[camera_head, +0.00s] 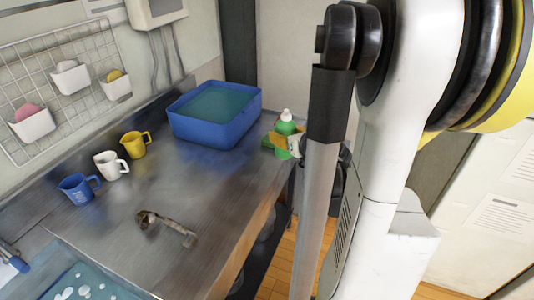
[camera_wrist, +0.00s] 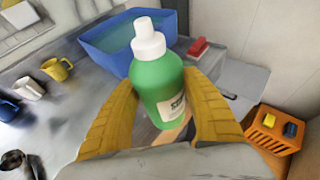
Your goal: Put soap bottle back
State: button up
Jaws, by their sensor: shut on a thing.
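The soap bottle is green with a white cap and a pale label. In the wrist view the soap bottle (camera_wrist: 160,80) stands nearly upright between the two yellow fingers of my gripper (camera_wrist: 160,110), which is shut on it. In the head view the soap bottle (camera_head: 285,127) shows near the right edge of the counter, just right of the blue basin. My gripper (camera_head: 283,142) is partly hidden there behind my arm. I cannot tell whether the bottle's base touches the counter.
A blue basin (camera_head: 215,133) holds teal liquid. Blue (camera_head: 78,187), white (camera_head: 111,165) and yellow (camera_head: 135,144) mugs stand along the wall. A tap (camera_head: 166,228) is near the sink (camera_head: 85,283). In the wrist view are a red block (camera_wrist: 199,48) and an orange crate (camera_wrist: 268,131).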

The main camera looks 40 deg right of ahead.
jog(key=w+f+b, duration=0.2)
jog(key=w+f, duration=0.1)
jog(key=w+f+b, duration=0.2)
jog(key=w+f, duration=0.2)
jog(key=w+a+f+b, duration=0.1)
jog(key=w+f+b, duration=0.2)
jog(key=w, duration=0.1)
jog(key=shift+f, duration=0.4)
jog(key=shift+r, duration=0.15)
jog(key=o, duration=1.4)
jog(key=shift+a, duration=0.1)
